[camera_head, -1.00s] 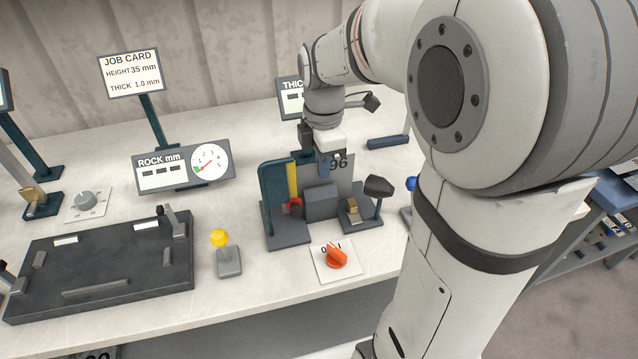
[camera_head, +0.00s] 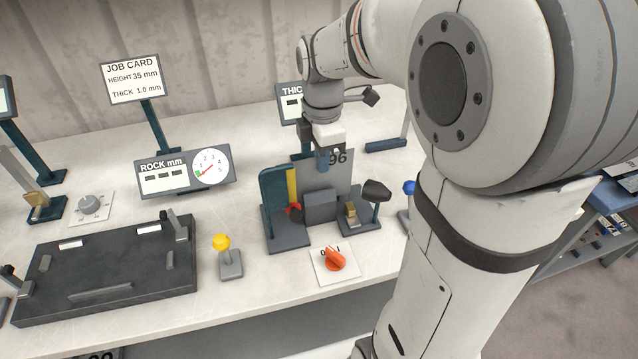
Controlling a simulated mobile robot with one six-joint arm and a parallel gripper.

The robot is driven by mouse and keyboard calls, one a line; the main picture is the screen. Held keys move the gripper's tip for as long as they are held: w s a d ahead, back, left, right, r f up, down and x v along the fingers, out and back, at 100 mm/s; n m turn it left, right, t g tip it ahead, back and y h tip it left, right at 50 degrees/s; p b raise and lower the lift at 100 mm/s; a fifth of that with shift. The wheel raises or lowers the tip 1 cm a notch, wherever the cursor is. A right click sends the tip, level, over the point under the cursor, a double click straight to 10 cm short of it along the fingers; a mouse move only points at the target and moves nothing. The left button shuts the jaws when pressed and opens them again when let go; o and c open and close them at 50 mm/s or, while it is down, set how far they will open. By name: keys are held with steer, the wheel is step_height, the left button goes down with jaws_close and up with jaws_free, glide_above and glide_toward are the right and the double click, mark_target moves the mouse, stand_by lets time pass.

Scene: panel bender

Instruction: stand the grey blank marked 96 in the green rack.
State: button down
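The grey blank marked 96 (camera_head: 340,172) is upright at the back of the dark bending fixture (camera_head: 290,237), behind a grey block. Its lower part is hidden by the block. My gripper (camera_head: 323,160) points down at the blank's top edge, left of the number, with a blue finger in front of the sheet. It appears shut on the blank; the far finger is hidden. I cannot make out a green rack for blanks; only a dark green guard (camera_head: 272,190) shows at the fixture's left side.
An orange knob (camera_head: 334,258) and a yellow-topped lever (camera_head: 222,243) stand in front. A dark tray (camera_head: 105,280) lies at left. The rock gauge (camera_head: 184,168) and job card (camera_head: 131,79) stand behind. My arm covers the right side.

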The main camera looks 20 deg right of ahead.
steer(key=shift+r+p, duration=3.05)
steer(key=shift+r, duration=1.05)
